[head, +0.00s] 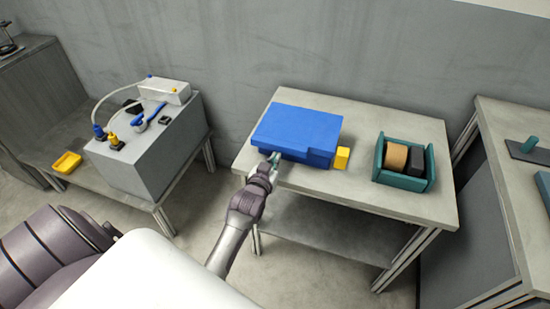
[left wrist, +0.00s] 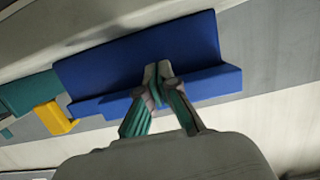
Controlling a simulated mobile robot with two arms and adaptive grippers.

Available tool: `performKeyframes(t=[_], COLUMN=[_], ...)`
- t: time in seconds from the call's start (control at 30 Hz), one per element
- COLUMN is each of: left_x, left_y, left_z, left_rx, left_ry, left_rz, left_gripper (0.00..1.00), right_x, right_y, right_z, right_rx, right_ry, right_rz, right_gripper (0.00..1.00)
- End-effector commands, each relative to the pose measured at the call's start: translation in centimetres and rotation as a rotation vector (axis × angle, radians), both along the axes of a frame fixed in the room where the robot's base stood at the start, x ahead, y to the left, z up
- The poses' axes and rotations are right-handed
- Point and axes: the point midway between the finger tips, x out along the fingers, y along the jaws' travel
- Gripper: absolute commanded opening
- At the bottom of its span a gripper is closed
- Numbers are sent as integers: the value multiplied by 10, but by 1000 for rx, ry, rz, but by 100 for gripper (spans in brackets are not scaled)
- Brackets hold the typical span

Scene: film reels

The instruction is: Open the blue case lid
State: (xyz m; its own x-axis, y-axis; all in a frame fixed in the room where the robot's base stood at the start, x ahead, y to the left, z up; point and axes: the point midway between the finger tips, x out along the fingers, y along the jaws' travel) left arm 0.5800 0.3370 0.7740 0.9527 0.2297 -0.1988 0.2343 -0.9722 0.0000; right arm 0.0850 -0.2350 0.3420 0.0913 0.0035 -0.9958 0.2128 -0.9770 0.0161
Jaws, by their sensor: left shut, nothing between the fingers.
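The blue case (head: 297,130) rests on the grey table, its broad lid surface facing up and appearing closed. A lower blue ledge runs along its front side. My left gripper (head: 274,159) is at the front left of the case, fingers pointing at its front edge. In the left wrist view the fingertips (left wrist: 157,82) are together and empty, overlapping the front of the blue case (left wrist: 140,55). I cannot tell whether they touch it. My right gripper is not in view.
A yellow block (head: 342,158) sits at the case's right end. A green open box (head: 404,184) holding a tan roll (head: 396,157) and a black piece stands farther right. The table top (head: 419,203) is clear in front. A grey machine (head: 150,150) stands to the left.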

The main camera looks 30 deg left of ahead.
Motion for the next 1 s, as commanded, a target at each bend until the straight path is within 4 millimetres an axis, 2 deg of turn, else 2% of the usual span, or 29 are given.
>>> performKeyframes(t=[0.27, 0.8, 1.0], left_x=[1, 13, 16], left_y=[0, 3, 4], left_z=[4, 52, 64], left_rx=[0, 1, 0], left_ry=[0, -3, -1], left_rz=[0, 0, 0], left_gripper=[0, 0, 0], right_x=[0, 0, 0], right_y=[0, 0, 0], right_z=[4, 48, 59], right_rx=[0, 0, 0], right_ry=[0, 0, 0], right_rz=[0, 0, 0], right_gripper=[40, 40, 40])
